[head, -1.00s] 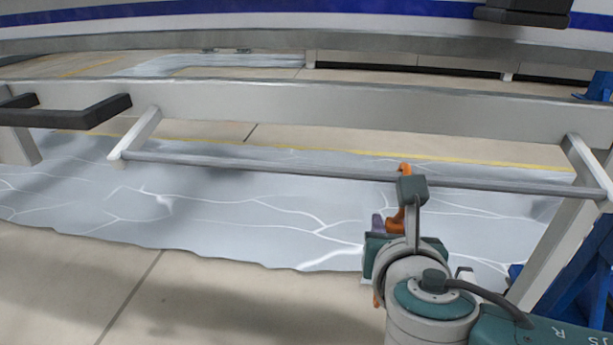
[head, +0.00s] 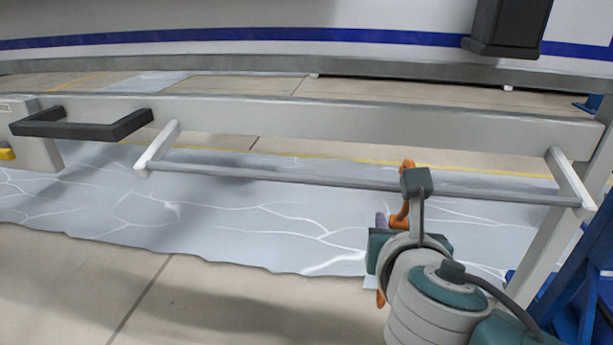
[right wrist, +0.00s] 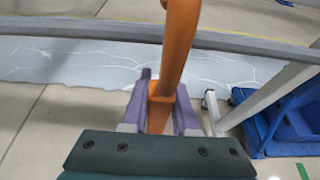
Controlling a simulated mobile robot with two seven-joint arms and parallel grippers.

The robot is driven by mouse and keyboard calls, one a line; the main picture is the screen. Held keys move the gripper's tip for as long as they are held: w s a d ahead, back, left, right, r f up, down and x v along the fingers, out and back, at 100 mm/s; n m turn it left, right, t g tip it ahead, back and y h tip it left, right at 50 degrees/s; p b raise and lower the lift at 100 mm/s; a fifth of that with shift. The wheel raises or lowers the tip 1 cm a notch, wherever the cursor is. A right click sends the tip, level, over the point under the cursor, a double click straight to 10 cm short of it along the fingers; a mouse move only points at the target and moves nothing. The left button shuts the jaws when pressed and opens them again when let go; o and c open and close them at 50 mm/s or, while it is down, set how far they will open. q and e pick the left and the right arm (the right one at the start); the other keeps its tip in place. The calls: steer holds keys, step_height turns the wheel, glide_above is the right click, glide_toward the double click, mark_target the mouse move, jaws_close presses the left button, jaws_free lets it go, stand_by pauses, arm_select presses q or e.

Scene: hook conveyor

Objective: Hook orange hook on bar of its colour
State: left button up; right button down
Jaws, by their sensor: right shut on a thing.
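The orange hook (head: 398,219) is held by my right gripper (head: 388,224); its upper curve rises in front of or over the long grey bar (head: 290,179). In the right wrist view the hook (right wrist: 178,45) stands between the purple fingers of my right gripper (right wrist: 160,100) and crosses in front of the grey bar (right wrist: 110,29). I cannot tell whether hook and bar touch. A black bar (head: 85,131) is further left, and a yellow piece (head: 6,154) shows at the left edge. No orange bar shows. My left gripper is out of view.
The grey bar has white end brackets (head: 160,143) on a pale rail (head: 330,120). A blue structure (head: 572,275) stands at the right. A dark box (head: 507,25) hangs at the top. The floor at lower left is clear.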

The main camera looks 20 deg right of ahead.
steer(key=shift+s+a, duration=0.55)
steer(key=shift+s, duration=0.3)
steer(key=s+a, duration=0.1)
steer(key=s+a+p, duration=0.1)
steer(key=s, duration=0.2)
steer(key=shift+s+a+r+p, duration=0.1)
steer(key=shift+s+a+p, duration=0.2)
steer(key=shift+a, duration=0.1)
